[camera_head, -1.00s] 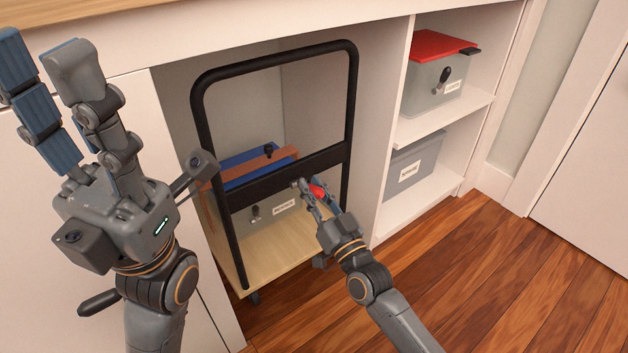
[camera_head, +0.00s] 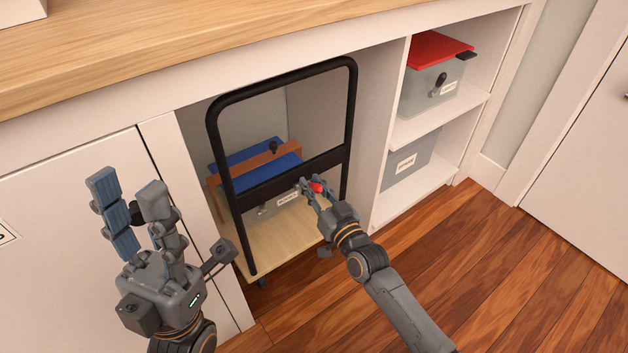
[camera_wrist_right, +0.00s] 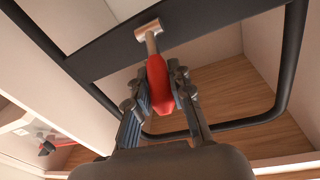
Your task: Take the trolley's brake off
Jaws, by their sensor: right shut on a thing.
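The trolley stands in the open cabinet bay, with a black tube handle frame (camera_head: 352,100) and a pale wooden deck (camera_head: 285,243). A red brake lever (camera_head: 317,188) sits on the frame's black crossbar (camera_head: 265,192); in the right wrist view the red lever (camera_wrist_right: 159,85) hangs from a metal pivot (camera_wrist_right: 148,31) on the bar. My right gripper (camera_head: 311,190) is shut on the red lever, with a finger on either side of it. My left gripper (camera_head: 130,205) is open and empty, in front of the white cabinet panel left of the trolley.
A grey box with blue lid (camera_head: 240,160) and brown strap rides on the trolley. Right of it, shelves hold a red-lidded box (camera_head: 430,95) and a grey box (camera_head: 408,160). The wooden floor (camera_head: 480,270) in front is clear.

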